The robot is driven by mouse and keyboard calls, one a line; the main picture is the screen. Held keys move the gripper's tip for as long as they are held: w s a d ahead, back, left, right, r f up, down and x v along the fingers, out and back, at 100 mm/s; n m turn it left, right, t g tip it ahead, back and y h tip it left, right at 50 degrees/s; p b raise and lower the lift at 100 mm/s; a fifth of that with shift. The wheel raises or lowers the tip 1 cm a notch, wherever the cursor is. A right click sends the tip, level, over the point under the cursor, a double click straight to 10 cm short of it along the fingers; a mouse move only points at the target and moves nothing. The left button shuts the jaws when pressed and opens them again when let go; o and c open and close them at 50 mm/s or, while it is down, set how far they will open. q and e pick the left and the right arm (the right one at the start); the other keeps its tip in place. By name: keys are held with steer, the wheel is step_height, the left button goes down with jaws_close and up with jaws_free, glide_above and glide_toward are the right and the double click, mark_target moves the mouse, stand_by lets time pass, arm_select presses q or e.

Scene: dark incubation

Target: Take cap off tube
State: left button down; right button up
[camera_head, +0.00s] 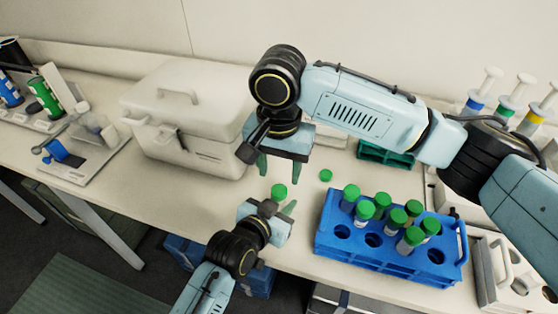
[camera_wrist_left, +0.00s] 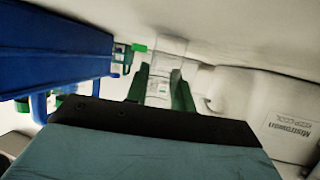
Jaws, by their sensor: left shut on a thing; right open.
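My left gripper (camera_head: 278,207) is shut on a tube whose green cap (camera_head: 279,191) points up between and above the fingers. In the left wrist view the clear tube (camera_wrist_left: 160,86) shows between the green fingers; its cap is hidden there. My right gripper (camera_head: 277,167) is open and empty, pointing down just above the held tube's cap, apart from it. A separate green cap (camera_head: 325,175) shows on the table to the right; whether anything is under it I cannot tell.
A blue rack (camera_head: 388,262) with several green-capped tubes stands right of my left gripper. A white cooler box (camera_head: 190,120) stands behind left. A green rack (camera_head: 385,155) and several syringe-like items (camera_head: 508,95) are at the back right. The table's front edge is close below.

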mark_target(279, 190)
steer(key=shift+f, duration=2.7)
steer(key=c, duration=1)
steer(key=shift+n, duration=1.7)
steer(key=o, duration=1.1)
steer(key=shift+c, duration=0.2)
